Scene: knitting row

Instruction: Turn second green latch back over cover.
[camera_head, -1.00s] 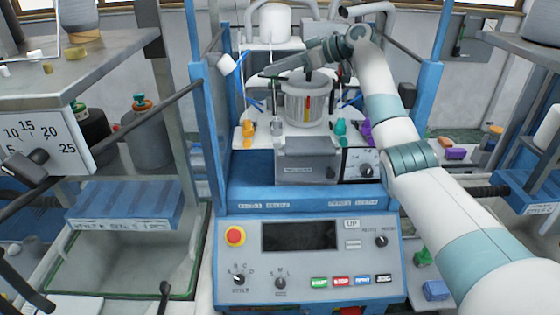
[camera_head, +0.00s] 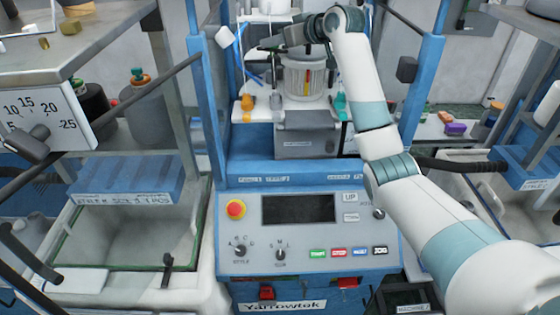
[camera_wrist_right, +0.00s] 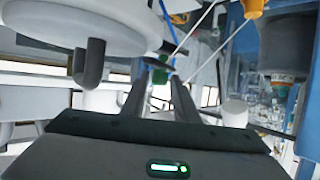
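My right gripper (camera_head: 270,48) reaches in from the right over the top of the white ribbed cylinder (camera_head: 304,82) on the blue machine. In the right wrist view its two dark fingers (camera_wrist_right: 157,98) stand apart. A small blue and green piece (camera_wrist_right: 160,72) shows beyond and between the fingertips; I cannot tell whether it is the second green latch or whether they touch it. A round white part (camera_wrist_right: 80,25) fills the upper left of that view. A teal-green piece (camera_head: 340,103) stands right of the cylinder. The cover cannot be clearly made out. My left gripper is not in view.
Blue uprights (camera_head: 206,100) flank the machine on both sides. A control panel (camera_head: 300,235) with a red button is in front. An empty tray (camera_head: 120,240) is at lower left. Thin white rods cross the wrist view.

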